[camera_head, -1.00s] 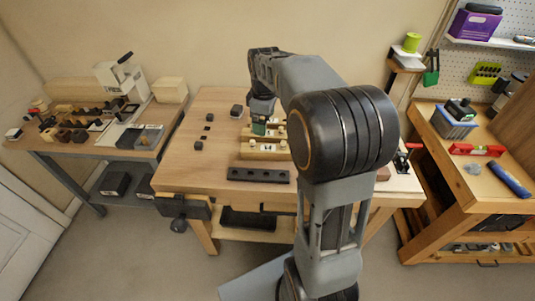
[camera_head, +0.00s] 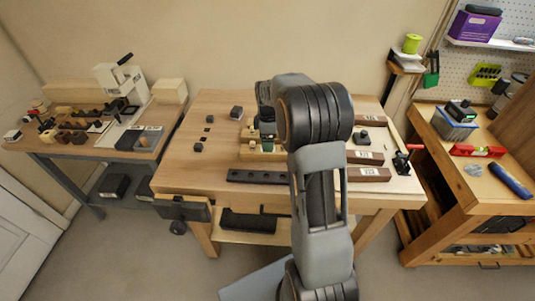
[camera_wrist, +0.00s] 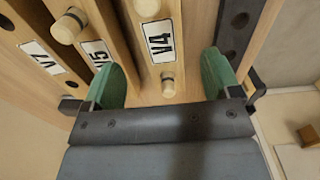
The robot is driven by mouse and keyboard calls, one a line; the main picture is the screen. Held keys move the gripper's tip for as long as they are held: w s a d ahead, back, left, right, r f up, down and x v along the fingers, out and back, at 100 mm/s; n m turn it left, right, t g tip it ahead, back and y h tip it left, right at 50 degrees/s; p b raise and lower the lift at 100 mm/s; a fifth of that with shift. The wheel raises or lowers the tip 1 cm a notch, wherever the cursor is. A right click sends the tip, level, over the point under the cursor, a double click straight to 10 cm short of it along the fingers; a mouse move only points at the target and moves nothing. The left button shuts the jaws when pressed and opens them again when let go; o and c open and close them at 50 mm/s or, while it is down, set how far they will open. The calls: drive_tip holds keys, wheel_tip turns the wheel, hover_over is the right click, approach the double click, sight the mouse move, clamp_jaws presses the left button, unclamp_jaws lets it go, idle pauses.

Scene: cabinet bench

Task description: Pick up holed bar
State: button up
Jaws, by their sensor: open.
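A long dark bar with a row of holes (camera_head: 258,176) lies near the front of the middle bench. Part of a dark holed bar (camera_wrist: 238,30) shows at the right in the wrist view. Light wooden bars with white labels and round pegs lie behind it. The bar labelled V4 (camera_wrist: 160,30) lies between the fingers of my gripper (camera_wrist: 163,64) in the wrist view. The fingers are green, wide apart and not closed on anything. In the head view my gripper (camera_head: 267,138) is over the wooden bars, partly hidden by my arm.
Brown labelled blocks (camera_head: 370,157) lie on the bench's right side. Small dark blocks (camera_head: 236,112) sit at its left. A side table (camera_head: 60,150) with parts stands left; a tool bench (camera_head: 480,175) stands right.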

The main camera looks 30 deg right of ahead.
wheel_tip(320, 180, down, 5)
drive_tip(key=shift+r, duration=0.1)
idle(0.3)
drive_tip(key=c, duration=1.2)
